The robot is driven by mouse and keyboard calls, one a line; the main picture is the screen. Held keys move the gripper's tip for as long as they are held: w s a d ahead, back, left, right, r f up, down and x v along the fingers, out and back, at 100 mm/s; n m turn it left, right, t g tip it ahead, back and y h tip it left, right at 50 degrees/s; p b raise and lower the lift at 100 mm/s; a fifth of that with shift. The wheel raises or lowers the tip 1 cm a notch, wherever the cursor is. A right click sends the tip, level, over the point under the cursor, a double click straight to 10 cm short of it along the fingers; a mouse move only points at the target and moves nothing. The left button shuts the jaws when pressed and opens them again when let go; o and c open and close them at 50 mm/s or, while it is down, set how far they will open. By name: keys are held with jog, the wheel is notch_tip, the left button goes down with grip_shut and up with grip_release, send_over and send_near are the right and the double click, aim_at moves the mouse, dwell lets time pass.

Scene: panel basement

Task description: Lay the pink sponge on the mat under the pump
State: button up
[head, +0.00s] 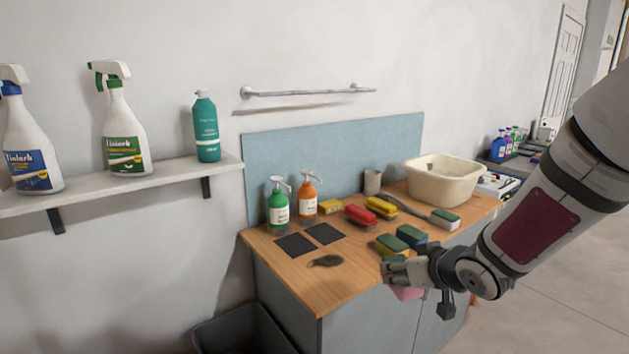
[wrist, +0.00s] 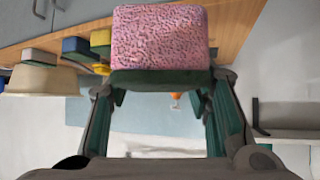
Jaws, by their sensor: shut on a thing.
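The pink sponge (head: 407,293) is in my gripper (head: 396,272), near the counter's front edge at the right. In the wrist view the sponge (wrist: 160,38) fills the top middle, clamped between the fingers (wrist: 160,85). Two dark square mats lie side by side on the counter, a left one (head: 294,245) and a right one (head: 323,234). Behind them stand a green pump bottle (head: 278,212) and an orange pump bottle (head: 307,204). Both mats look bare. The gripper is to the right of the mats and apart from them.
A dark flat patch (head: 325,261) lies in front of the mats. Green-topped sponges (head: 392,244), a red brush (head: 359,215), a yellow brush (head: 381,207), a grey cup (head: 372,182) and a cream basin (head: 444,181) occupy the counter's right. A shelf (head: 130,183) with spray bottles is at left.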

jog(key=shift+w+a+f, duration=0.25)
jog(key=shift+f, duration=0.3)
jog(key=shift+w+a+f, duration=0.2)
jog(key=shift+f, duration=0.3)
notch_tip(320, 180, down, 8)
jog(key=w+d+m+h, duration=0.1)
jog(key=m+h, duration=0.2)
jog(key=s, duration=0.1)
jog(key=s+r, duration=0.1)
jog(key=s, duration=0.2)
jog(key=shift+s+d+r, duration=0.1)
jog(key=shift+s+r, duration=0.25)
